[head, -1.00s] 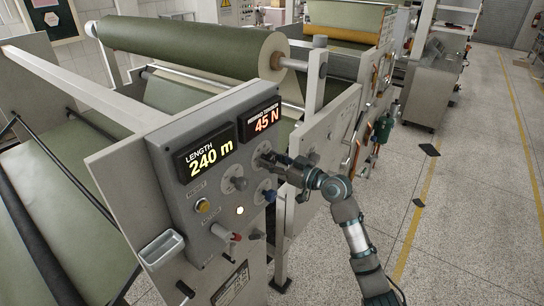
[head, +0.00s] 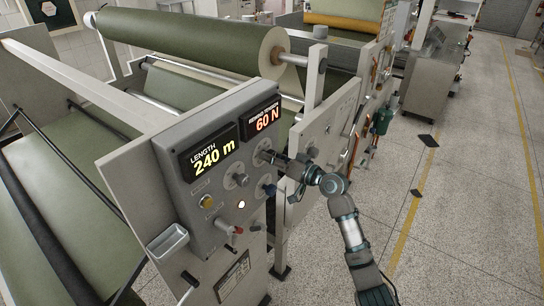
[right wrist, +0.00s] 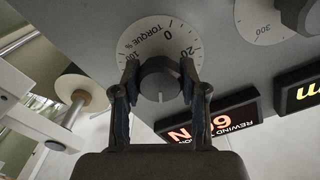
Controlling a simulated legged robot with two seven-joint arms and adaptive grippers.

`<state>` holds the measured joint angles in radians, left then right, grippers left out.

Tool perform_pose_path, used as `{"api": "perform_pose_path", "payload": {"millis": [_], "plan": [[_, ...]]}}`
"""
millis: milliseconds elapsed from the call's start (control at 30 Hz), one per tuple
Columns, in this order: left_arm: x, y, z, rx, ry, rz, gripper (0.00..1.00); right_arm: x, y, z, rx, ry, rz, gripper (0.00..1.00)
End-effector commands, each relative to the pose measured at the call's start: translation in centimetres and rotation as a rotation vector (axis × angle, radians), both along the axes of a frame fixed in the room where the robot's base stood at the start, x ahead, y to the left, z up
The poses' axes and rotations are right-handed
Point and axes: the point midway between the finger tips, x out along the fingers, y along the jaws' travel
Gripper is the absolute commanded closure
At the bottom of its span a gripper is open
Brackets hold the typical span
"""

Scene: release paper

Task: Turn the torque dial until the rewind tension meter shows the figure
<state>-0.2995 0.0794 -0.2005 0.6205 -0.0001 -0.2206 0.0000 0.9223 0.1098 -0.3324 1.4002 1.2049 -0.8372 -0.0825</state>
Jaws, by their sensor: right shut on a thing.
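The control panel (head: 232,180) stands at the front of the machine. Its rewind tension meter (head: 263,119) reads 60 N in red. In the right wrist view, both fingers are shut on the sides of the dark round torque dial (right wrist: 160,78). Its white scale plate (right wrist: 150,32) is marked TORQUE %, with 0, 20 and 100 legible. The tension meter (right wrist: 215,120) also shows there, upside down. My left gripper is not in view.
A length display (head: 210,155) reads 240 m in yellow. A green roll (head: 190,40) lies above. Open floor (head: 450,220) is at the right.

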Motion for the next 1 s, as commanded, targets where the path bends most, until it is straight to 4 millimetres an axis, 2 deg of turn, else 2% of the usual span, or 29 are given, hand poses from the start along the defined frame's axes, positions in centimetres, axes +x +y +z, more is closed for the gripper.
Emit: {"api": "perform_pose_path", "payload": {"millis": [33, 300, 333, 400, 767, 867, 1000], "plan": [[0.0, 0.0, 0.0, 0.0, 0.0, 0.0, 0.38, 0.1, -0.2, 0.5, 0.008, -0.007, -0.007, 0.92], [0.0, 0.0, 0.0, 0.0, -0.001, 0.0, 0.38, 0.1, -0.3, 0.5, 0.008, -0.008, -0.007, 0.92], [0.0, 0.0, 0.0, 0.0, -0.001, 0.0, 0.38, 0.1, -0.3, 0.5, 0.007, -0.009, -0.007, 0.5], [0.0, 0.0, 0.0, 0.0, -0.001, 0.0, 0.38, 0.1, -0.2, 0.4, 0.006, -0.007, -0.006, 0.33], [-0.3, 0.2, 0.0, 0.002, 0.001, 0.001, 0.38, -0.2, -0.4, 0.2, 0.002, -0.005, -0.004, 0.32], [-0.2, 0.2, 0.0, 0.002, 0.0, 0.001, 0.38, -0.7, -1.3, 0.1, 0.002, -0.005, -0.005, 0.32], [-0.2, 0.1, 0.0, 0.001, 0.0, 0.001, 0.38, -2.3, -3.6, 0.0, 0.0, -0.005, -0.006, 0.32]]}}
